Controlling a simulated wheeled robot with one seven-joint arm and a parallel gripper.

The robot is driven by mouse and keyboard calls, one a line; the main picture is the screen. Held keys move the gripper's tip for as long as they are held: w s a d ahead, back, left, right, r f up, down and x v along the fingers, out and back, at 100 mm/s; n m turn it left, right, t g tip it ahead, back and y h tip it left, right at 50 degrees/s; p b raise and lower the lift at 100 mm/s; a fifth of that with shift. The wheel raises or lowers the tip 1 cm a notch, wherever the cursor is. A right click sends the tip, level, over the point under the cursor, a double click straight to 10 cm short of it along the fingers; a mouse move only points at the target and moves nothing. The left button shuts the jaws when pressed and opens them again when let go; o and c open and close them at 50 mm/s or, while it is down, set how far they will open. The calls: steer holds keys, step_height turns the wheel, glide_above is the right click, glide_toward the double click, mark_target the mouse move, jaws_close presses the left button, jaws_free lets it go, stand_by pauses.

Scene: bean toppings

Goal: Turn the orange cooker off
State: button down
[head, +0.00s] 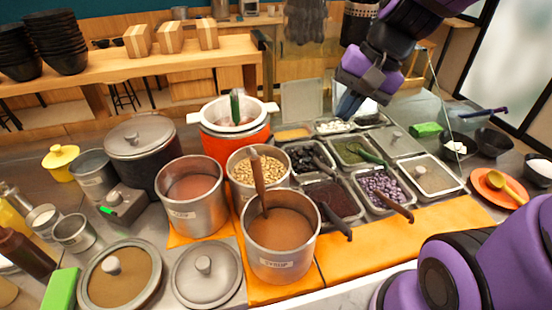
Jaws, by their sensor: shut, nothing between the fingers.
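The orange cooker (246,138) stands at the middle of the counter, with an open white rim and a green-handled utensil upright inside. Its lower front is hidden behind the metal pots, and I see no switch on it. My gripper (347,106) is shut and empty. It points down over the back of the topping trays, to the right of the orange cooker and apart from it.
A syrup pot (280,245) with a wooden-handled ladle, a bean pot (250,190) and another metal pot (190,205) stand in front of the cooker. A black lidded pot (145,165) is to its left. Topping trays (378,205) with spoons lie right.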

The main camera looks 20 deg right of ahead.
steer(key=shift+s+d+r+n+t+h, duration=0.9)
steer(key=shift+s+d+r+n, duration=0.4)
steer(key=shift+s+r, duration=0.75)
steer(key=w+a+f+m+g+y, duration=0.1)
steer(key=w+a+f+m+y, duration=0.1)
steer(key=w+f+m+y, duration=0.4)
steer(key=w+a+f+m+g+y, duration=0.1)
steer(key=w+a+f+m+y, duration=0.2)
steer(key=w+f+m, duration=0.55)
steer(key=w+d+f+m+t+y, duration=0.15)
steer(key=w+f+m+t, duration=0.25)
steer(key=w+f+m, duration=0.4)
steer(key=w+d+f+m+t, duration=0.3)
steer(key=w+f+m, duration=0.15)
steer(key=f, duration=0.55)
steer(key=r+x, duration=0.1)
steer(key=x, duration=0.5)
steer(key=shift+w+a+m, duration=0.3)
steer(key=shift+m, duration=0.1)
